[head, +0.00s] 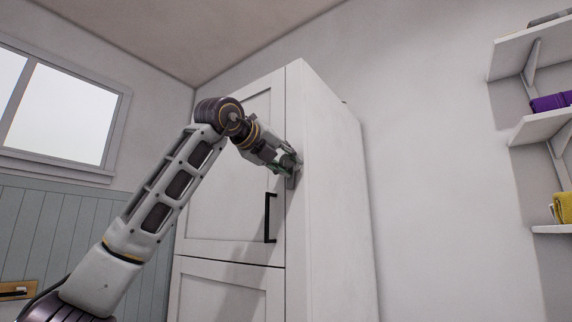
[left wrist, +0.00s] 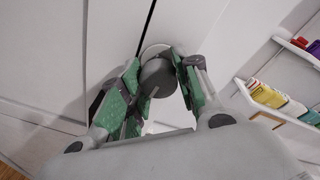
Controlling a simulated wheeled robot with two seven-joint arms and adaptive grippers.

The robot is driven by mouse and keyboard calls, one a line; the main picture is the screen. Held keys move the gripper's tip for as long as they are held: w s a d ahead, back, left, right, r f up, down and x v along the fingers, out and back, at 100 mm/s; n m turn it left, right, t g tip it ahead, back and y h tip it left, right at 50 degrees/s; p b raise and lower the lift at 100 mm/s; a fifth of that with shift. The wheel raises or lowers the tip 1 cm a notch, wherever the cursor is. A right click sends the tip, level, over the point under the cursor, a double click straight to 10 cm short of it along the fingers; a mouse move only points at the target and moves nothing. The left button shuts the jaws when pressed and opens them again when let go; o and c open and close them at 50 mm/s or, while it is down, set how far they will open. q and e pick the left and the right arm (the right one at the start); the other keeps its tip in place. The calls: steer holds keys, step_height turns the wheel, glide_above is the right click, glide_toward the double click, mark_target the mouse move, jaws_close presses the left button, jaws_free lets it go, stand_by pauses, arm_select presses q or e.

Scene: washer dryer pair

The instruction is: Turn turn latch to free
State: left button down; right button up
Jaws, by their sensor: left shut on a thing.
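The turn latch (left wrist: 157,76) is a grey rounded knob at the edge of the white cabinet, close to the dark door gap in the left wrist view. My left gripper (left wrist: 160,88) has its green-padded fingers on both sides of the latch and is shut on it. In the head view my left gripper (head: 290,166) is at the right edge of the cabinet's upper door (head: 225,205), above the black bar handle (head: 270,218). The latch is mostly hidden there by the fingers. My right gripper is in neither view.
The tall white cabinet (head: 330,190) has a lower door (head: 225,295) below the upper one. Wall shelves (head: 525,52) with folded cloths are on the right, and a window (head: 60,112) is on the left. The wall between cabinet and shelves is bare.

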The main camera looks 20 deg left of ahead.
arm_select(q)
steer(key=shift+n, duration=0.5)
steer(key=c, duration=1)
jaws_free()
steer(key=v, duration=1.2)
steer(key=shift+a, duration=0.15)
